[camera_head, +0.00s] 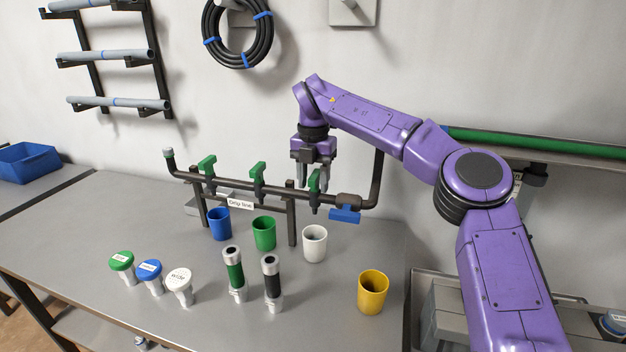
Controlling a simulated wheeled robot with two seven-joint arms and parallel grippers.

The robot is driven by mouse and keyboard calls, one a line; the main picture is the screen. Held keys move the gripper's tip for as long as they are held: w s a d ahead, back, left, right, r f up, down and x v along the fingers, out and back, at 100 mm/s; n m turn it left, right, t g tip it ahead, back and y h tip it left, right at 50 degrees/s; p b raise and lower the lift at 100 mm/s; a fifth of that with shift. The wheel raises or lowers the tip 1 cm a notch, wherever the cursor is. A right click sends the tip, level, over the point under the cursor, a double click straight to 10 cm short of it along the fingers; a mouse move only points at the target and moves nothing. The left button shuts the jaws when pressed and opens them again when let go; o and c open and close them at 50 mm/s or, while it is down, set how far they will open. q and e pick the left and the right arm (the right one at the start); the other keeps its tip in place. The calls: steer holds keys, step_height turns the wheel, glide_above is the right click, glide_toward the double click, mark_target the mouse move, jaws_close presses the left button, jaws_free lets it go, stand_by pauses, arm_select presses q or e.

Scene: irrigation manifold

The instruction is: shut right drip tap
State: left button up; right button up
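The drip line is a dark horizontal pipe (235,188) on posts with three green-handled taps. The right drip tap (314,183) is below my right gripper, its green handle standing roughly upright. The left tap (207,166) and middle tap (258,175) also have raised green handles. My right gripper (314,186) points down at the right tap, its fingers apart on either side of the handle in the picture. I cannot tell whether they touch it. The gripper partly hides the top of this tap. My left gripper is not in view.
A blue lever (345,214) sits just right of the right tap. Blue (219,226), green (264,235) and white (314,246) cups stand below the line; a yellow cup (372,294) stands nearer. Several capped fittings occupy the table's front. A bent pipe (376,180) rises at right.

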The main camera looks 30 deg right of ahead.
step_height(320, 180, up, 10)
steer(key=shift+r+p, duration=0.25)
steer(key=shift+p, duration=1)
